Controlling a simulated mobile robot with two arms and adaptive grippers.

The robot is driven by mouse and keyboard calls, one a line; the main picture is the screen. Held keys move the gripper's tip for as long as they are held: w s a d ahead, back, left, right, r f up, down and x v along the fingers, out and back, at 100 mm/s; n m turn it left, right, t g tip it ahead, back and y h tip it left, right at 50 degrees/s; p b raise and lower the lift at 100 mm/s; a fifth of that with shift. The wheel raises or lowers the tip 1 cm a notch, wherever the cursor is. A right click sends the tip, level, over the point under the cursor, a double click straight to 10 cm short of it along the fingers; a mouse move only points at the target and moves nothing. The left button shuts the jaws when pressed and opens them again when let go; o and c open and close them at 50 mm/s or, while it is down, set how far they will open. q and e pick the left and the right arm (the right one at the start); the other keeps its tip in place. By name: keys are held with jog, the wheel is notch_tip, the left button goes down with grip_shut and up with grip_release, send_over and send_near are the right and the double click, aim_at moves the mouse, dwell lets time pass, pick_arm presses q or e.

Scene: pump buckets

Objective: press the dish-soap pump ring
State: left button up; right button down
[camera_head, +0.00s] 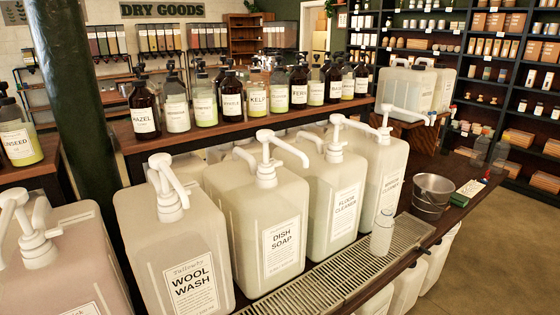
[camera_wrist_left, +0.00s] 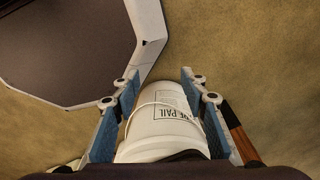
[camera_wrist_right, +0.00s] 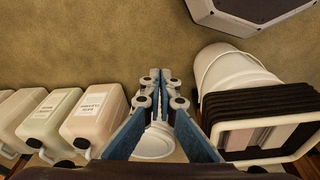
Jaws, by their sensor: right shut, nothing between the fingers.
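The dish-soap jug (camera_head: 257,225) is a large, pale jug labelled "DISH SOAP" in the middle of the head view. Its white pump (camera_head: 266,172) stands upright on top, with a spout pointing to the right. I cannot make out a separate ring on it. Neither gripper shows in the head view. My left gripper (camera_wrist_left: 161,75) is open in the left wrist view, with a white pail (camera_wrist_left: 165,130) seen between and beyond its fingers. My right gripper (camera_wrist_right: 161,74) is shut and empty, pointing toward the floor in the right wrist view.
The wool-wash jug (camera_head: 180,255) stands left of the dish soap and the floor-cleaner jug (camera_head: 335,195) right. Bottles line the shelf (camera_head: 250,127) behind.

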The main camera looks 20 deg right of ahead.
jog(key=w+r+m+t+y+p, duration=0.1)
jog(key=w+r+m+t+p, duration=0.35)
jog(key=r, duration=1.05)
jog(key=w+r+m+g+p, duration=0.1)
jog(key=w+r, duration=0.6)
jog(key=r, duration=0.7)
jog(key=w+r+m+t+y, duration=0.4)
jog(key=w+r+m+t, duration=0.1)
jog(key=w+r+m, duration=1.1)
pick_arm(q)
notch_tip(320, 180, up, 7)
jog(key=s+a, duration=0.1)
jog(key=shift+a+f+p, duration=0.15)
jog(key=shift+a+p, duration=0.15)
pick_arm(e)
jog(key=w+d+r+m+t, duration=0.3)
jog(key=w+r+m, duration=0.3)
jog(key=r, duration=0.2)
jog(key=w+d+r+m+t+y, duration=0.1)
jog(key=w+d+r+m+t, duration=0.2)
jog(key=r, duration=0.6)
jog(key=w+d+m, duration=0.1)
jog(key=w+m, duration=0.1)
jog(key=m, duration=0.1)
jog(key=shift+w+m, duration=0.35)
jog(key=shift+w, duration=0.05)
pick_arm(q)
jog(key=shift+s, duration=0.1)
